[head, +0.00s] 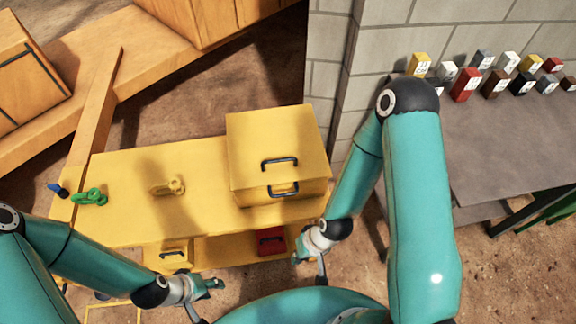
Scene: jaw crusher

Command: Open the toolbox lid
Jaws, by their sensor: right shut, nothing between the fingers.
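A yellow toolbox (245,150) sits at the right end of a yellow workbench (130,215). Its lid (276,135) looks closed, with one dark handle (279,163) near the lid's front edge and another dark handle (283,189) on the front face below. My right gripper (308,262) is shut and empty, below and to the right of the toolbox, apart from it. My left gripper (208,293) is low in front of the bench, left of the toolbox and apart from it. Its fingers are too small and angled to tell if they are open.
Green shackles (90,197), a yellow shackle (168,187) and a small blue item (58,189) lie on the bench. A red box (271,241) and a yellow box (168,256) are below. A block wall (328,70) stands right; a grey table (500,150) holds several coloured blocks.

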